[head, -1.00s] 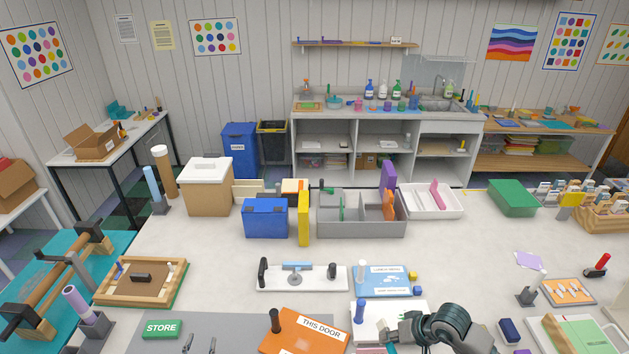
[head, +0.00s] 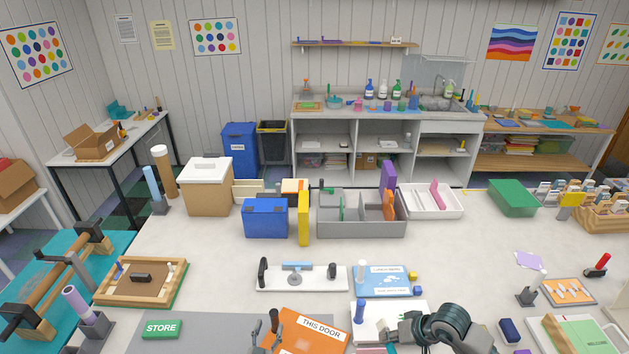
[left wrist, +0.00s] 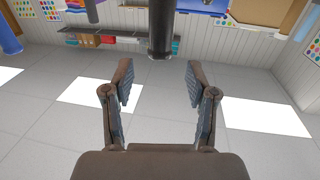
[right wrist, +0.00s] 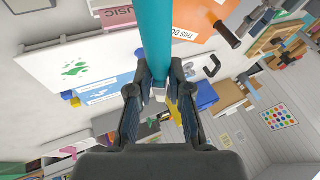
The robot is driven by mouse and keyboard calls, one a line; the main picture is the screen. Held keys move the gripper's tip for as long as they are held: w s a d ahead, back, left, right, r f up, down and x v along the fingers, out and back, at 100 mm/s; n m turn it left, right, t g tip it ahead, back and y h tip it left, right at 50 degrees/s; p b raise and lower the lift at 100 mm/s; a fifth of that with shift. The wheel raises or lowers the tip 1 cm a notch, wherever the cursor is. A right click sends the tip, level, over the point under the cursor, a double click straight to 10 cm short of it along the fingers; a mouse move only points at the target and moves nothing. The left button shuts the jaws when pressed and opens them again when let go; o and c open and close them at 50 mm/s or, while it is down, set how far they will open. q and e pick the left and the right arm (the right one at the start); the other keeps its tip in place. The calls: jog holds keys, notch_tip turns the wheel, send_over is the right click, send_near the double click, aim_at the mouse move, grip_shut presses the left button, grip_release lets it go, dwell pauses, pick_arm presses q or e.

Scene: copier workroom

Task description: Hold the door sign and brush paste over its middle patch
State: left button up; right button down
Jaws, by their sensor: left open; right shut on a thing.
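The orange door sign (head: 300,343), lettered "THIS DOOR", lies at the front middle with a black upright handle (head: 275,319) at its left side. Its lower part is cut off by the frame. My left gripper (head: 265,333) is open beside the handle; in the left wrist view the dark handle (left wrist: 160,35) stands ahead, between the open fingers and apart from them. My right gripper (head: 390,337) is shut on a teal brush handle (right wrist: 154,35); the bristles are out of view.
A blue card (head: 382,281) and a white board with a handle (head: 300,277) lie behind. A grey divided box (head: 362,228) stands farther back.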

aim_at(273, 317)
pick_arm(q)
jog(key=shift+w+d, duration=0.2)
jog(key=shift+w, duration=0.85)
jog(key=shift+w+d, duration=0.15)
jog(key=shift+w, duration=0.85)
jog(key=shift+w+d, duration=0.2)
jog(key=shift+w, duration=0.85)
grip_shut()
jog(key=shift+s+f, duration=0.15)
jog(key=shift+f, duration=0.15)
